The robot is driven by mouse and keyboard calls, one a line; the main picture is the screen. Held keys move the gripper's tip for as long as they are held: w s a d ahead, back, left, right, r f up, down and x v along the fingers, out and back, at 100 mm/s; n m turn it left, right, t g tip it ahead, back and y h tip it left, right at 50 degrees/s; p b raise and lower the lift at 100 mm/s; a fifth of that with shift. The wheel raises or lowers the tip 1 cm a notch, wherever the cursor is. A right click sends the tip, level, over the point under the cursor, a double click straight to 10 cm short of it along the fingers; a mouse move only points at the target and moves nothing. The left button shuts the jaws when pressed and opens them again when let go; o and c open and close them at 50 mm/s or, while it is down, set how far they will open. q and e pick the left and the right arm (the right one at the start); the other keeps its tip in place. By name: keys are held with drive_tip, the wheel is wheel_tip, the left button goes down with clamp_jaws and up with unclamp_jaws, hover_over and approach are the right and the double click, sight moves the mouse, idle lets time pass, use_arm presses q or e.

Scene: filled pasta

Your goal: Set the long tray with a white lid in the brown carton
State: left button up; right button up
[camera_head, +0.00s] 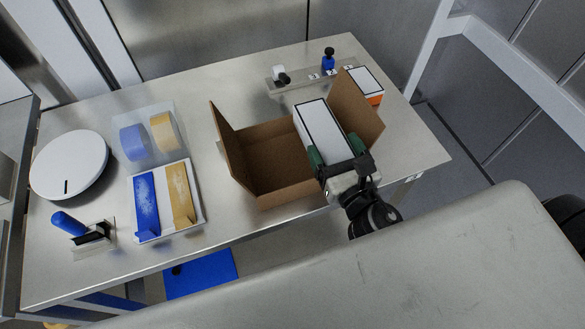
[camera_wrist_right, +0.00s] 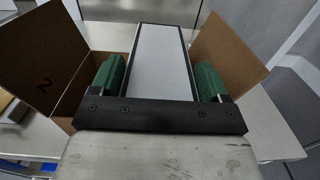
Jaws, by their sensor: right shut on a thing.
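The long tray with a white lid (camera_head: 319,124) has a dark border around its lid and sits at the right side of the brown carton (camera_head: 262,152), over its opening. My right gripper (camera_head: 334,162) is shut on the tray's near end, one green finger on each side. In the right wrist view the tray (camera_wrist_right: 161,65) extends away between the fingers of the right gripper (camera_wrist_right: 160,88), with carton flaps on both sides. The carton (camera_wrist_right: 40,50) is open, and its left part looks empty. Whether the tray touches the carton floor is hidden. My left gripper is not in view.
A white-topped orange box (camera_head: 366,82) stands behind the right flap. A numbered stand (camera_head: 300,76) holds stamps at the back. Tape rolls (camera_head: 150,137), a tray with blue and yellow pieces (camera_head: 166,200), a white disc (camera_head: 70,164) and a blue-handled tool (camera_head: 70,224) lie left.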

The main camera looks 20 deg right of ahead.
sight(350, 149)
drive_tip(key=d, duration=0.1)
drive_tip(key=d+r+n+y+p, duration=0.1)
drive_tip(key=r+y+p, duration=0.1)
drive_tip(key=shift+s+d+r+n, duration=0.2)
drive_tip(key=shift+s+d+n, duration=0.1)
drive_tip(key=shift+d, duration=0.1)
wheel_tip(350, 149, up, 6)
drive_tip(key=d+n+g+y+p, duration=0.1)
drive_tip(key=n+g+y+p, duration=0.15)
drive_tip(key=y+p, duration=0.25)
drive_tip(key=w+a+f, duration=0.6)
drive_tip(key=a+f, duration=0.2)
drive_tip(key=f, duration=0.3)
drive_tip(key=shift+a+n+t+b, duration=0.3)
drive_tip(key=shift+a+n+t, duration=0.05)
drive_tip(key=shift+a, duration=0.05)
drive_tip(key=shift+f+b, duration=0.6)
drive_tip(key=shift+b, duration=0.1)
